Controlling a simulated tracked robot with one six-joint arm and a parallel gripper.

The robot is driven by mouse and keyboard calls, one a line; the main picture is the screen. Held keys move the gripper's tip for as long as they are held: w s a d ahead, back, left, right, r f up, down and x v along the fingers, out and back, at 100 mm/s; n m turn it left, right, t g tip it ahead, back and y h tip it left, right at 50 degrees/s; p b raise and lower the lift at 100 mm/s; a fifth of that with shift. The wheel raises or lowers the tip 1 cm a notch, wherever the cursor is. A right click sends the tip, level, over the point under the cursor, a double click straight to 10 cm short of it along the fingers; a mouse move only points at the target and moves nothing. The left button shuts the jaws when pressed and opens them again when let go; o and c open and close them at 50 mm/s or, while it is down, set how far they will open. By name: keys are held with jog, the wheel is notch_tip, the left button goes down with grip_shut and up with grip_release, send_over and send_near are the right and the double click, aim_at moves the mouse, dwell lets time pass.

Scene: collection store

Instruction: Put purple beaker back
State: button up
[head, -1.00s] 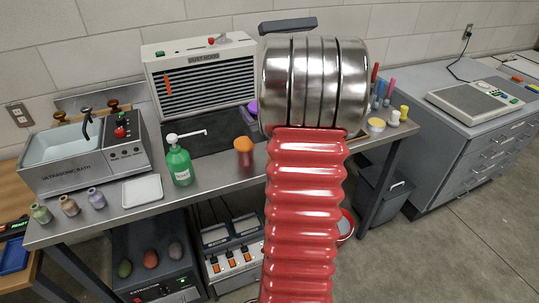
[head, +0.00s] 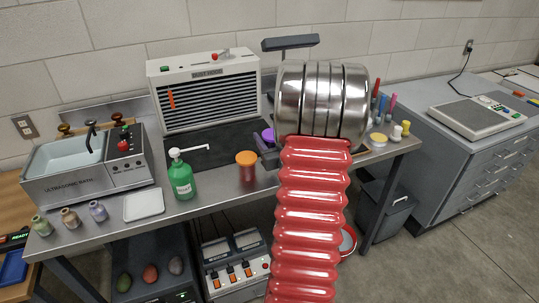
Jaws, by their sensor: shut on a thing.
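The purple beaker (head: 268,134) shows only in part, just left of my steel wrist housing, at the right end of the black mat. My gripper (head: 265,147) is mostly hidden behind my own arm. A dark finger shows against the beaker, and the gripper is shut on it. Whether the beaker touches the mat or hangs above it cannot be told.
The dust hood (head: 205,92) stands behind the black mat (head: 213,143). A white tray (head: 144,205), small bottles and the ultrasonic bath (head: 85,170) fill the left.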

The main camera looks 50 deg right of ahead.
jog(key=shift+f, duration=1.1)
jog(key=shift+f, duration=2.1)
jog(key=o, duration=0.9)
jog(key=shift+f, duration=0.1)
jog(key=shift+s, duration=0.15)
jog(key=v, duration=1.1)
jog(key=shift+s+a, duration=0.2)
jog(key=shift+s, duration=0.15)
